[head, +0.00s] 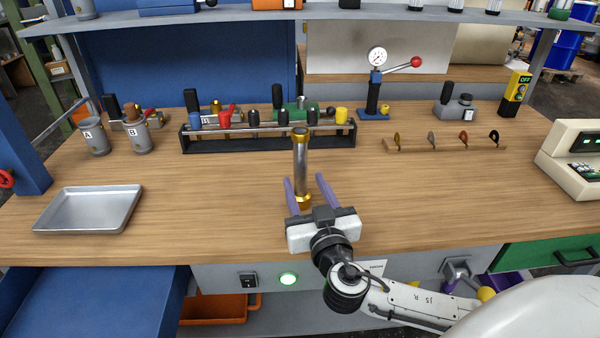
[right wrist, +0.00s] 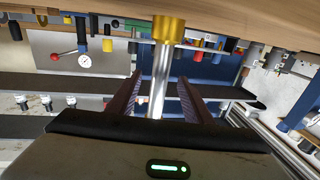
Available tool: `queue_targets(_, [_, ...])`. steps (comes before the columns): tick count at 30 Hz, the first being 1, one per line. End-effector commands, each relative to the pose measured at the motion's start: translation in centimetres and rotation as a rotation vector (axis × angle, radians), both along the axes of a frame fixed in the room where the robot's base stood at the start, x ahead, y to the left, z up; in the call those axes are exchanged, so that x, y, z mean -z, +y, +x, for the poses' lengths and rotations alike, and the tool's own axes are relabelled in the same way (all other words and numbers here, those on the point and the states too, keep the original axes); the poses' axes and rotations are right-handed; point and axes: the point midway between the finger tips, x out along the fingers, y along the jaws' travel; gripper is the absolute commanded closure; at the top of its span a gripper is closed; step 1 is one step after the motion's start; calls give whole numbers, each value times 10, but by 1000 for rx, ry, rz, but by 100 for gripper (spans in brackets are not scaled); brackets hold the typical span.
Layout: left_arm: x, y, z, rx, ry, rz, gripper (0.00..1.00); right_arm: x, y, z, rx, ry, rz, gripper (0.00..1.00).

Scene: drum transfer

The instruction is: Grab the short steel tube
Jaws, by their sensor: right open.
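The short steel tube (head: 301,152) stands upright on the wooden bench, with a brass-coloured collar at its top and another at its foot. My right gripper (head: 304,177) reaches in from the front, its two purple fingers open, one on each side of the tube's lower part. In the right wrist view the tube (right wrist: 159,85) runs between the two fingers, with visible gaps on both sides, and its brass collar (right wrist: 168,28) is by the bench top. The tube is not gripped. My left gripper is not in view.
A black rack (head: 270,143) with several tools stands just behind the tube. A metal tray (head: 90,208) lies at left, below two grey cups (head: 95,137) marked A and B. A gauge press (head: 374,90) and a wooden hook strip (head: 445,147) are at right. The bench beside the tube is clear.

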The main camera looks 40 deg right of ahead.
Motion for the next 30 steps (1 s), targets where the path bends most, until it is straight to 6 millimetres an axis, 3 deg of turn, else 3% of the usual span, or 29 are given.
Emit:
queue_targets(7, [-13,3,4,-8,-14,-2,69,-5,-13,34,0,-1,-4,54])
queue_targets(16, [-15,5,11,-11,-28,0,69,-3,-15,40,-1,1,-1,54])
queue_targets(17, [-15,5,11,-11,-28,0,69,-3,-15,40,-1,1,-1,56])
queue_targets(25, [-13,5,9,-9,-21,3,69,-3,-15,39,0,1,-1,100])
queue_targets(30, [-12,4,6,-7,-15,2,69,-5,-16,40,0,-4,-1,100])
